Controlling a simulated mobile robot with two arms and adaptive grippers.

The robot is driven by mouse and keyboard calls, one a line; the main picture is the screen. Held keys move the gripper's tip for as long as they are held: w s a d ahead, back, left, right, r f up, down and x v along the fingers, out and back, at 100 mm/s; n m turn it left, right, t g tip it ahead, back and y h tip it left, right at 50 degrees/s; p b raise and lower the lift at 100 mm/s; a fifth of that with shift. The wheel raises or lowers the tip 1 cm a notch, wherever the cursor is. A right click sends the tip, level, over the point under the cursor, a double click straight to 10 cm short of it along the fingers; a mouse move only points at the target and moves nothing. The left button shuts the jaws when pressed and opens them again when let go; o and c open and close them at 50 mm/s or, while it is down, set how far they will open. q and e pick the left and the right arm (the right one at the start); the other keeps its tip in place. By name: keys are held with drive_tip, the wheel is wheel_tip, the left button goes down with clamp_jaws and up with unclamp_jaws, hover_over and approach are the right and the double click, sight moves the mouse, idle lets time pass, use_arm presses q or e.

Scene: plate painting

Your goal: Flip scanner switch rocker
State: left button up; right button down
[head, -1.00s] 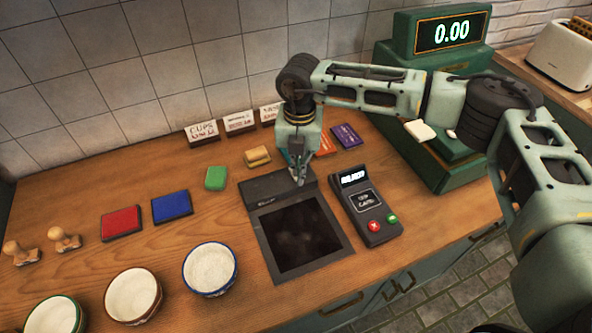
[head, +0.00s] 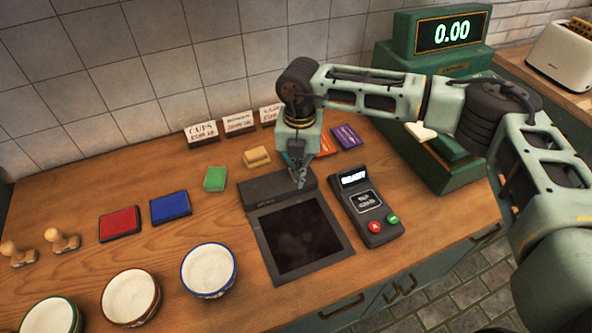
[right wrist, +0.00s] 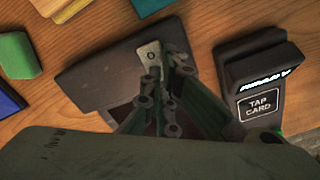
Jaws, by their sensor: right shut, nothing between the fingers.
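The dark scanner (head: 258,240) lies on the wooden counter, with a black glass panel in front and a raised bar at its back. In the right wrist view, a small pale rocker (right wrist: 151,58) marked with a ring shows on the scanner's bar (right wrist: 100,80). My right gripper (head: 300,182) points down over the right part of that bar, its fingers shut and empty. In the right wrist view the fingertips (right wrist: 168,80) overlap the rocker's near edge; whether they touch it I cannot tell. The gripper hides the rocker in the head view. My left gripper is out of view.
A card reader (head: 366,207) stands close right of the scanner, its display lit. A green cash register (head: 430,75) is behind it. Red (head: 120,224) and blue (head: 170,207) pads, a green block (head: 215,179) and several bowls (head: 209,270) are to the left.

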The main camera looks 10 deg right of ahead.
drive_tip(key=shift+r+p, duration=0.5)
drive_tip(key=shift+r, duration=0.4)
drive_tip(key=shift+r+p, duration=1)
drive_tip(key=shift+r, duration=1.5)
drive_tip(key=shift+f, duration=0.1)
